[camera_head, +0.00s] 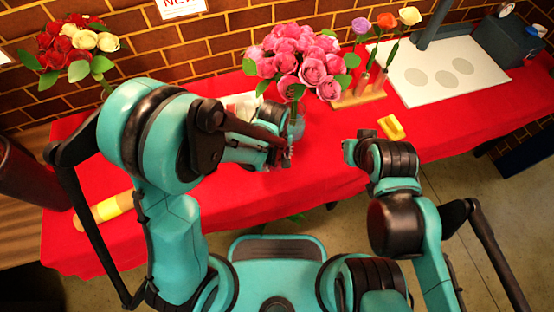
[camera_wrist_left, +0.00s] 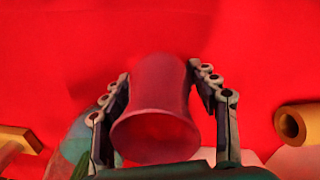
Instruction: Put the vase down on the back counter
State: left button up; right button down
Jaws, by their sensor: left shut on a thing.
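The vase (camera_wrist_left: 155,110), a reddish, see-through-looking vessel with a flared round rim, stands between the two fingers of my left gripper (camera_wrist_left: 163,100) in the left wrist view. The fingers press on its sides. In the head view my left gripper (camera_head: 284,155) is over the red-covered counter (camera_head: 335,135), in front of the pink roses; the vase is mostly hidden there by the gripper and arm. I cannot tell whether its base touches the cloth. My right gripper (camera_head: 350,150) is near the counter's front edge; its fingers cannot be made out.
Pink roses (camera_head: 300,60) stand close behind my left gripper. A wooden rack (camera_head: 358,98) with single flowers, a white board (camera_head: 435,75) and a yellow item (camera_head: 391,127) lie to the right. Red and cream roses (camera_head: 70,45) and a yellow roll (camera_head: 105,208) are left.

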pick_arm(q)
jog(key=shift+f, duration=0.15)
jog(key=o, duration=1.7)
